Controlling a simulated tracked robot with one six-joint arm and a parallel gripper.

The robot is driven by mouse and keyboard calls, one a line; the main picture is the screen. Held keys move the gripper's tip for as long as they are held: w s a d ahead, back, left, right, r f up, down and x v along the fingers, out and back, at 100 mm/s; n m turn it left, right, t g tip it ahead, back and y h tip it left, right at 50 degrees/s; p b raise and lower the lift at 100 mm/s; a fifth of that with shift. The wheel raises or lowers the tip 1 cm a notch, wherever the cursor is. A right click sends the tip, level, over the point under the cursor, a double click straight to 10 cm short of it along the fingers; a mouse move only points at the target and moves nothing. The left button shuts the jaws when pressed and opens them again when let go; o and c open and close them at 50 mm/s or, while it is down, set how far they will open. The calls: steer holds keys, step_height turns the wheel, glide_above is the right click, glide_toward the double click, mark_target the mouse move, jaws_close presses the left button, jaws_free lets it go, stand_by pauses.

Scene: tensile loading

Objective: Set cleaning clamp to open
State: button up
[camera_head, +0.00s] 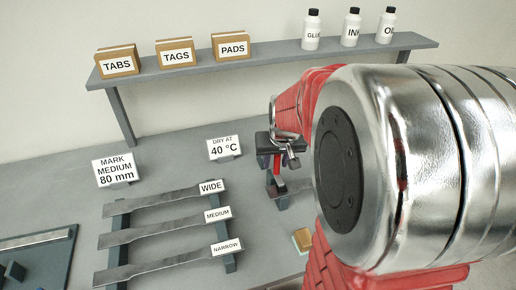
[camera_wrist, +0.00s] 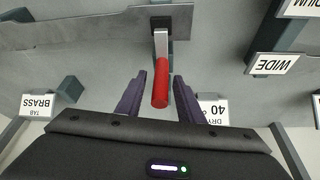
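The cleaning clamp shows in the wrist view as a red handle (camera_wrist: 160,86) on a pale metal lever (camera_wrist: 162,45), with a dark block at the top. A flat metal strip (camera_wrist: 100,32) lies across by the clamp. My gripper (camera_wrist: 159,94) is open, with one dark finger on each side of the red handle. Small gaps show between the fingers and the handle. In the head view my gripper (camera_head: 278,146) is over the clamp, whose red handle (camera_head: 278,164) shows just below it. My arm hides most of the clamp's right side there.
A rack (camera_head: 228,262) of metal strips labelled WIDE, MEDIUM and NARROW stands left of the clamp. A "40 °C" sign (camera_head: 224,148) stands behind. A yellow-topped block (camera_head: 302,238) is in front. A shelf (camera_head: 270,54) with boxes and bottles runs above.

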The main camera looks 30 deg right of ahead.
steer(key=shift+c, duration=0.4)
jaws_close()
steer(key=shift+a, duration=0.1)
